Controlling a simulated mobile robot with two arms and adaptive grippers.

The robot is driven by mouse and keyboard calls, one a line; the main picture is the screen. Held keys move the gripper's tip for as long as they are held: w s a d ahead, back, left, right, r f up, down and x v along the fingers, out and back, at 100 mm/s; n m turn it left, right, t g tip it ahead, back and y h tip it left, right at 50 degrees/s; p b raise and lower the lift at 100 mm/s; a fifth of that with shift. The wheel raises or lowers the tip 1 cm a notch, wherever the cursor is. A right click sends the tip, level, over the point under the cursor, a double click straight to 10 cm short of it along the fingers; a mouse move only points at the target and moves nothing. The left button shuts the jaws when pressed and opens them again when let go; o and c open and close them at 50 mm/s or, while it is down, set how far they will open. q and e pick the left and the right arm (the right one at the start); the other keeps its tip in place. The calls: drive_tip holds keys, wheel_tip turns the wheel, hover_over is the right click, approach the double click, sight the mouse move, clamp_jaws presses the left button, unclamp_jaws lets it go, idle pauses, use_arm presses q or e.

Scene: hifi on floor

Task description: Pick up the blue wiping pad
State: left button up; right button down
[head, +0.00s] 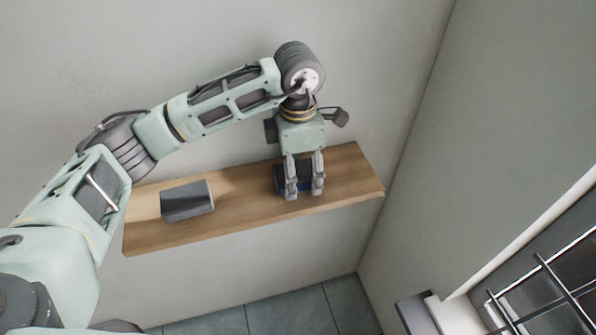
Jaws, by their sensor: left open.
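The blue wiping pad (280,180) is a dark block with a blue lower edge on the right part of the wooden shelf. My left gripper (304,193) points down over it, with its two fingers apart at the pad and partly hiding it. I cannot tell whether the fingers touch the pad. The left gripper is open. My right gripper is not in view.
The wooden shelf (240,200) is fixed to the wall. A grey block (187,201) lies on its left part, with bare wood between it and the pad. A side wall stands close to the shelf's right end. A dark rack (550,270) is at the lower right.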

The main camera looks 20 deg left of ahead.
use_arm(q)
drive_tip(key=shift+c, duration=1.1)
drive_tip(key=c, duration=1)
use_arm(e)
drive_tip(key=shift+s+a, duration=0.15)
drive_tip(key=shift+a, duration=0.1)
use_arm(q)
drive_tip(key=shift+r, duration=0.15)
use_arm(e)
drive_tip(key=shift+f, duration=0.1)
